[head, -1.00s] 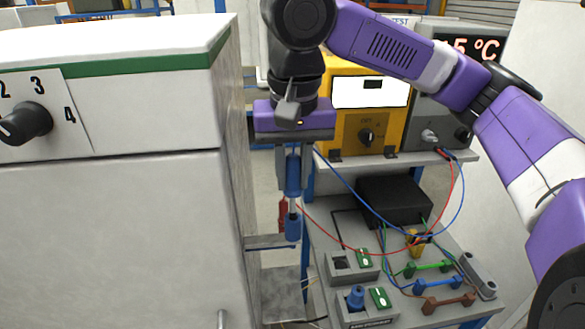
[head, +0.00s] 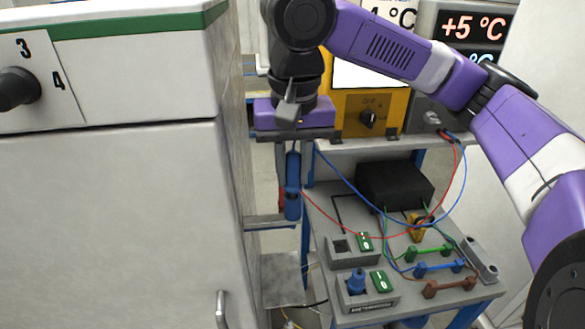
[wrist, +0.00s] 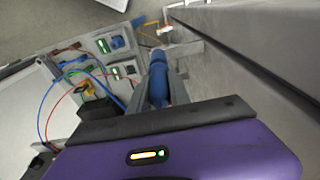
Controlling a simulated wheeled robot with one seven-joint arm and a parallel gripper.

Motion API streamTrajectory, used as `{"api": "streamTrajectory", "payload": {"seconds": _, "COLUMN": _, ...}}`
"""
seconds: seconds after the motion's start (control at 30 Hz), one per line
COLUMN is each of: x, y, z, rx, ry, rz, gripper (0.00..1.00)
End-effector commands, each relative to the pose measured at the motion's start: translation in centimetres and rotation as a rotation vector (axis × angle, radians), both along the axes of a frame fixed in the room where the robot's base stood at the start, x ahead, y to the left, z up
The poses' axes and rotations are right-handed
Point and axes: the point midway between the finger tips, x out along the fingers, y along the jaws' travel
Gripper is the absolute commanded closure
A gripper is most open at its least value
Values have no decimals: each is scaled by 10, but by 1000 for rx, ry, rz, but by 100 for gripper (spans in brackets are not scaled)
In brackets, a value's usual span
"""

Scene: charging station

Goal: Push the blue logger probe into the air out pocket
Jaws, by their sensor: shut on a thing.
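My gripper (head: 293,160) points down beside the grey cabinet wall and is shut on the blue probe (head: 292,170). The probe is upright, and its handle also shows between the fingers in the wrist view (wrist: 158,88). Directly below the handle is a second blue sleeve-like part (head: 292,208), in line with it, which looks like the pocket. The two blue parts appear to meet, with no pale rod visible between them. Any label on the pocket is too small to read, and the probe's tip is hidden. A red part (head: 282,192) is partly hidden behind the probe.
The cabinet (head: 130,210) stands close on the left. A bracket (head: 270,221) juts from its side. At right, a cart carries a black box (head: 394,190), loose red and blue leads, coloured handles and two grey blocks, the front one holding a blue plug (head: 356,281).

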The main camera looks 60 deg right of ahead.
Motion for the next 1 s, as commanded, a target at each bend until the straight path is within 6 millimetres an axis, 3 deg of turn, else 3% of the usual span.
{"api": "streamTrajectory", "payload": {"seconds": 0.03, "x": 0, "y": 0, "z": 0, "rx": 0, "ry": 0, "rz": 0, "gripper": 73}}
{"api": "streamTrajectory", "payload": {"seconds": 0.13, "x": 0, "y": 0, "z": 0, "rx": 0, "ry": 0, "rz": 0, "gripper": 53}}
{"api": "streamTrajectory", "payload": {"seconds": 0.17, "x": 0, "y": 0, "z": 0, "rx": 0, "ry": 0, "rz": 0, "gripper": 52}}
{"api": "streamTrajectory", "payload": {"seconds": 0.57, "x": 0, "y": 0, "z": 8, "rx": -2, "ry": -1, "rz": -1, "gripper": 52}}
{"api": "streamTrajectory", "payload": {"seconds": 1.0, "x": -5, "y": 6, "z": 70, "rx": -2, "ry": -1, "rz": -1, "gripper": 52}}
